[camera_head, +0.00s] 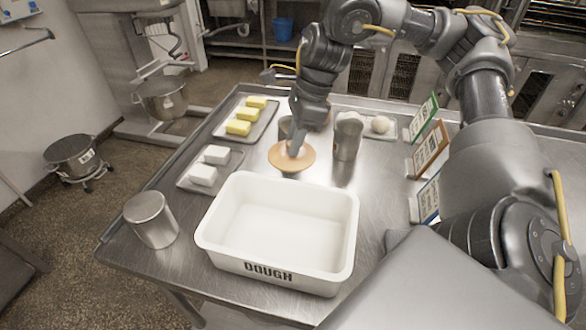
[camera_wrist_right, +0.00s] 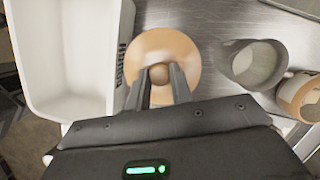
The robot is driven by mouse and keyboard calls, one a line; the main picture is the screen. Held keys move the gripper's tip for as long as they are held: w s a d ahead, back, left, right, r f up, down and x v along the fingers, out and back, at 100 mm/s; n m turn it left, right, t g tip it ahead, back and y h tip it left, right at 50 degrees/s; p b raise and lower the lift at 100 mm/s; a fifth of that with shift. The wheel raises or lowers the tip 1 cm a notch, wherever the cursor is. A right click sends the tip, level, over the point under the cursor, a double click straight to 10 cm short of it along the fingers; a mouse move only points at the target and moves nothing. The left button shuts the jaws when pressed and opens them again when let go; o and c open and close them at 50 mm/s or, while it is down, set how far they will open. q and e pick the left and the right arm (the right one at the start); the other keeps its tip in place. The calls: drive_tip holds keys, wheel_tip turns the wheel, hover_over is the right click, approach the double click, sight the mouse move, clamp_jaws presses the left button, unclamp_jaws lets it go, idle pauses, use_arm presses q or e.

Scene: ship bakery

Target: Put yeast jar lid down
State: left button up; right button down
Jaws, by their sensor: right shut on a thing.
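The yeast jar lid (camera_head: 279,158) is a round tan disc with a small knob. My right gripper (camera_head: 293,152) comes down from above and is shut on the lid's knob. In the right wrist view the lid (camera_wrist_right: 186,52) lies flat between the fingertips (camera_wrist_right: 159,77). The lid is at or just above the steel table, behind the dough tub; I cannot tell whether it touches. An open metal canister (camera_head: 347,138) stands to its right, and in the wrist view an open grey container (camera_wrist_right: 254,64) is beside the lid. My left gripper is not in view.
The white dough tub (camera_head: 214,239) stands in front of the lid. Trays with white blocks (camera_head: 229,178) and yellow blocks (camera_head: 220,130) lie to the left. A metal canister (camera_head: 150,220) stands front left. Upright cards (camera_head: 424,117) line the right. Bare steel shows left of the tub.

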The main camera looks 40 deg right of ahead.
sight(296, 162)
drive_tip(key=shift+s+d, duration=0.1)
drive_tip(key=shift+d, duration=0.2)
wheel_tip(296, 162, down, 5)
drive_tip(key=shift+a+b, duration=0.1)
drive_tip(key=shift+b, duration=0.6)
drive_tip(key=shift+f, duration=0.85)
wheel_tip(296, 162, down, 3)
drive_tip(key=shift+r+b, duration=0.2)
drive_tip(key=shift+b, duration=0.4)
drive_tip(key=shift+f, duration=0.35)
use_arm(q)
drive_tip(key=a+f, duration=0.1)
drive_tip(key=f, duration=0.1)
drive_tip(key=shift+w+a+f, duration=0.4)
